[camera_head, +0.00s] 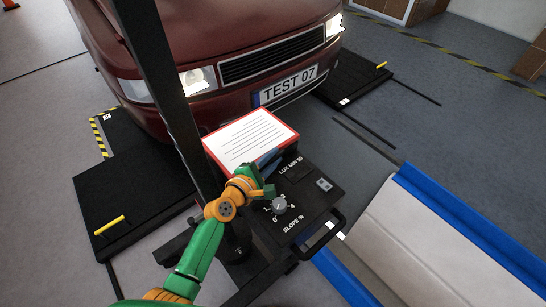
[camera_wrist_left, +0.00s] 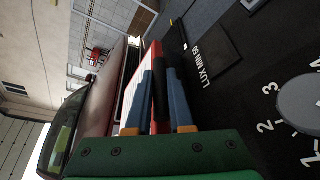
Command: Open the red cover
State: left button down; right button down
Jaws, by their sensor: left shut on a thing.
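The red cover (camera_head: 250,138) has a white face with printed lines and a red rim. It sits at the far end of the black device (camera_head: 318,190), in front of the car. In the left wrist view the cover (camera_wrist_left: 154,50) shows as a narrow red-edged strip beside the fingers. A black part shows between the fingers. My right gripper is not in view.
A dark post (camera_head: 160,75) stands left of the device. A knob (camera_head: 279,205) and a handle (camera_head: 325,235) are on the device's near side. The red car (camera_head: 195,35) is close behind. Blue-edged rails (camera_head: 460,225) lie at right.

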pick_arm(q)
jog(key=r+n+p, duration=0.1)
jog(key=r+p, duration=0.2)
jog(key=w+a+r+n+g+p, duration=0.1)
jog(key=r+p, duration=0.2)
jog(key=w+a+r+n+g+h+p, duration=0.1)
jog(key=r+p, duration=0.1)
jog(key=p, duration=0.1)
jog(key=shift+w+a+r, duration=0.1)
jog(key=shift+r, duration=0.3)
jog(key=shift+w+a+r+n+p, duration=0.15)
jog(key=shift+r+n+p, duration=0.15)
jog(key=shift+p, duration=0.2)
jog(key=shift+w+a+r+p, duration=0.45)
jog(key=shift+r, duration=0.15)
jog(key=c, duration=1.1)
grip_release()
jog(key=o, duration=0.3)
jog(key=shift+w+f, duration=0.1)
